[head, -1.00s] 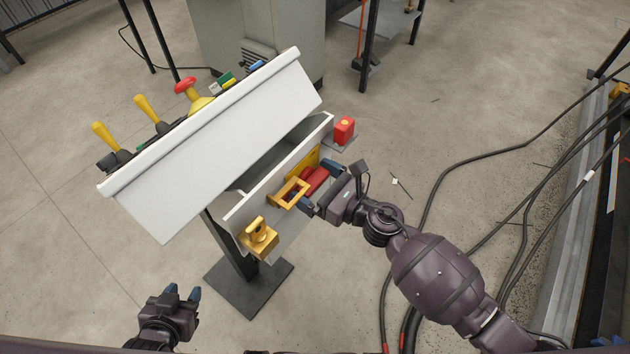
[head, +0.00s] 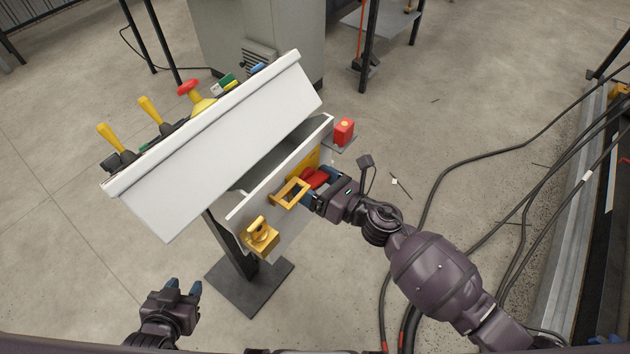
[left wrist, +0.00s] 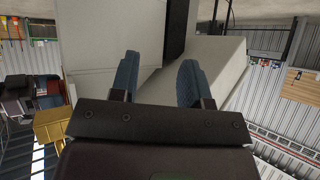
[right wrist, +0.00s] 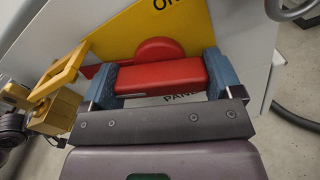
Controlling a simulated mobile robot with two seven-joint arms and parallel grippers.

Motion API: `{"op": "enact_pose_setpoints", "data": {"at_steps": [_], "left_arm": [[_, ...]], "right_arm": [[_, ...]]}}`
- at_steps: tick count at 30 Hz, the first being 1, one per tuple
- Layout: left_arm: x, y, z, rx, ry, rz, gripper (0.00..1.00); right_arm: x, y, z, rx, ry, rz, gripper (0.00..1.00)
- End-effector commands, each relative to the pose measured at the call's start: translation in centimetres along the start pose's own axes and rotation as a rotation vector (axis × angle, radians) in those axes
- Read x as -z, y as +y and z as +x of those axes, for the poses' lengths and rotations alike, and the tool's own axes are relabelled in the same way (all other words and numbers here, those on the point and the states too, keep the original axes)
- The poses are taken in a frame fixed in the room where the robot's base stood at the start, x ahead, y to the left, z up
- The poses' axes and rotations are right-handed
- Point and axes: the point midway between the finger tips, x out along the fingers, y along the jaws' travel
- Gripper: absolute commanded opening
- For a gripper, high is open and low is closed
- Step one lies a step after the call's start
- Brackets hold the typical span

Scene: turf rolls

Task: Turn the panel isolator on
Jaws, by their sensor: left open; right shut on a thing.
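The panel isolator is a red handle (head: 317,178) on a yellow plate (head: 303,163) on the front of the white console box (head: 245,200). In the right wrist view, the red handle (right wrist: 160,77) lies crosswise between my blue fingers, with a round red part behind it and part of "ON" on the plate above. My right gripper (head: 320,187) is shut on the handle; its fingers (right wrist: 165,80) touch both ends. A label under the handle is partly hidden. My left gripper (head: 184,289) is open and empty, low and left of the console; its fingers show in the left wrist view (left wrist: 161,80).
A yellow open frame (head: 291,193) sticks out just left of the handle, close to my right fingers. A yellow knob block (head: 261,238) is lower left and a red box (head: 344,130) upper right. Yellow levers (head: 150,109) stand behind the sloped lid. Black cables (head: 450,190) lie right.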

Motion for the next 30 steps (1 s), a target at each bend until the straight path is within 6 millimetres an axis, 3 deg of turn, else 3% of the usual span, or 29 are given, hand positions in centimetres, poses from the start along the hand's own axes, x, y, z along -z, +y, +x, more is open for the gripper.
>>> {"op": "enact_pose_setpoints", "data": {"at_steps": [30], "left_arm": [[0.7,-0.6,-2.2,0.012,-0.011,-0.009,0.43]], "right_arm": [[-0.3,0.0,0.0,0.001,-0.001,0.955,0.61]]}}
